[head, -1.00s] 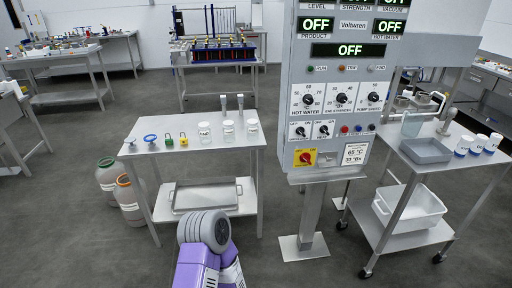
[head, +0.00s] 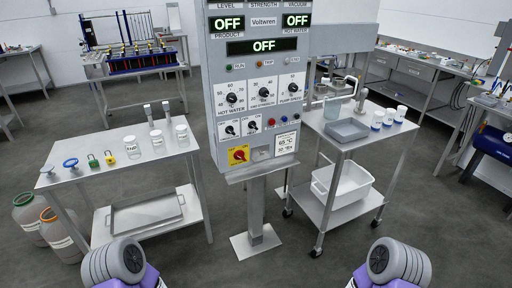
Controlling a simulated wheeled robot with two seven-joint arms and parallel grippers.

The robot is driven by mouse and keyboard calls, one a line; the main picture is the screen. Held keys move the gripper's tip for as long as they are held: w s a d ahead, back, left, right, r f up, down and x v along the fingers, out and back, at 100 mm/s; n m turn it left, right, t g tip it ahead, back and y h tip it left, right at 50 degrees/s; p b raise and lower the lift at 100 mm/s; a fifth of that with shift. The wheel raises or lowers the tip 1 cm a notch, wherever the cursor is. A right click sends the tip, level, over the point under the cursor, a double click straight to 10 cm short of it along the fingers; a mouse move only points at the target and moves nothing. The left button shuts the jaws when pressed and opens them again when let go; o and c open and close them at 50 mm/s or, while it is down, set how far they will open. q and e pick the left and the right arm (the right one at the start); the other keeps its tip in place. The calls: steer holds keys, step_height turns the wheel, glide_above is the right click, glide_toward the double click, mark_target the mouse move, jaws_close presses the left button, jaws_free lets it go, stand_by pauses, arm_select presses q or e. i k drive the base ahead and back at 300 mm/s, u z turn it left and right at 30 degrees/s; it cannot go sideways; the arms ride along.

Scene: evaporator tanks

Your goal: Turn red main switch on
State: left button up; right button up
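The red main switch (head: 239,155) is a red knob on a yellow plate at the lower left of the grey control panel (head: 218,100). The panel's displays all read OFF. The panel stands on a post in the middle of the head view. Parts of my two arms show at the bottom edge, one left and one right, well below and in front of the panel. My grippers themselves are not visible. Nothing of mine touches the switch.
A steel table (head: 85,165) with jars, padlocks and valve tags stands left of the panel. A steel cart (head: 350,147) with a grey tray (head: 347,130), white cups and a white bin (head: 345,184) stands right. The floor (head: 275,270) before the post is clear.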

mark_target(238, 155)
steer(key=k, duration=0.6)
steer(key=u, duration=0.9)
steer(key=i, duration=1.55)
steer(key=z, duration=0.25)
